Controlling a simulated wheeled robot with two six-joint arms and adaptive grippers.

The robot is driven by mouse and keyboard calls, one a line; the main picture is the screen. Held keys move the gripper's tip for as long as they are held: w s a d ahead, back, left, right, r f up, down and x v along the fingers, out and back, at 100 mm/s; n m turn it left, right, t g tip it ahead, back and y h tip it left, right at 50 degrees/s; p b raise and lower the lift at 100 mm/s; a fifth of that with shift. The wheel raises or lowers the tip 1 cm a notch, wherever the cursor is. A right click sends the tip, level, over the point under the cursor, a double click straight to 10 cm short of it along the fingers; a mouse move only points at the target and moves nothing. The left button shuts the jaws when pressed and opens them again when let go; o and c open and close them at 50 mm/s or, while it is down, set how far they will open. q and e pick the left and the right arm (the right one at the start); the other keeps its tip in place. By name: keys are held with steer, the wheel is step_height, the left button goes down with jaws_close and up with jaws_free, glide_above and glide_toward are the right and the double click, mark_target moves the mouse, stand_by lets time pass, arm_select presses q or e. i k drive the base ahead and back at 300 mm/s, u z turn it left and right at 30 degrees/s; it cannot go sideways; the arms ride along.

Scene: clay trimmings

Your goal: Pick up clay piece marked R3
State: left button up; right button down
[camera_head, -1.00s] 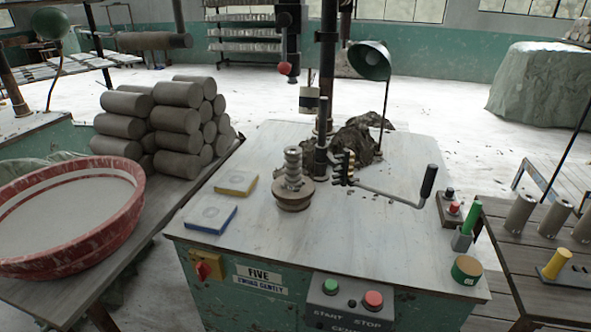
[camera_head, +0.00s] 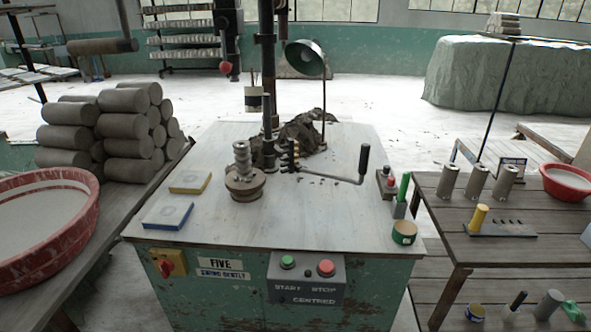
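No marking R3 can be read on any piece. Three grey clay cylinders with holes in their tops stand upright on the wooden table at the right: the left one (camera_head: 448,181), the middle one (camera_head: 477,182) and the right one (camera_head: 505,183). A stack of several solid grey clay cylinders (camera_head: 128,146) lies on the left bench. A heap of dark clay trimmings (camera_head: 300,134) lies at the back of the central machine table (camera_head: 300,215). Neither of my grippers is in view.
A yellow-handled tool on a plate (camera_head: 478,220) and a red bowl (camera_head: 566,182) are on the right table (camera_head: 440,232). A crank (camera_head: 362,164) and a lamp (camera_head: 306,58) rise from the machine table.

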mark_target(242, 150)
steer(key=z, duration=3.05)
steer(key=i, duration=0.1)
steer(key=u, duration=2.35)
steer(key=i, duration=0.75)
steer(key=u, duration=0.45)
